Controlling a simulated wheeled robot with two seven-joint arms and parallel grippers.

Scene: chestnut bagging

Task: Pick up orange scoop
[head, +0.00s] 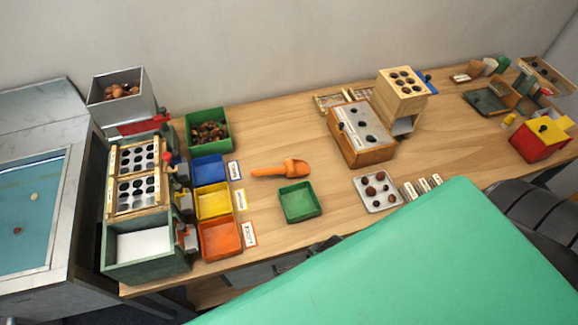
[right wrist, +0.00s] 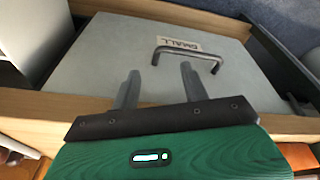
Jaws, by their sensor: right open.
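The orange scoop (head: 284,169) lies flat on the wooden table in the head view. Its handle points left and its bowl is at the right end. It lies behind the small green tray (head: 299,202), with a narrow gap between them. My right gripper (right wrist: 160,83) shows in the right wrist view. Its two grey fingers are apart with nothing between them. They are over a grey panel (right wrist: 130,45) with a metal handle (right wrist: 190,52) and a label reading SMALL. The scoop is not in the right wrist view. My left gripper is in neither view.
Blue (head: 209,170), yellow (head: 213,201) and orange (head: 221,239) trays stand left of the scoop. A green bin of chestnuts (head: 209,130) is behind them. A wooden box (head: 361,133) and a white tray with chestnuts (head: 377,191) stand to the right. Bare tabletop surrounds the scoop.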

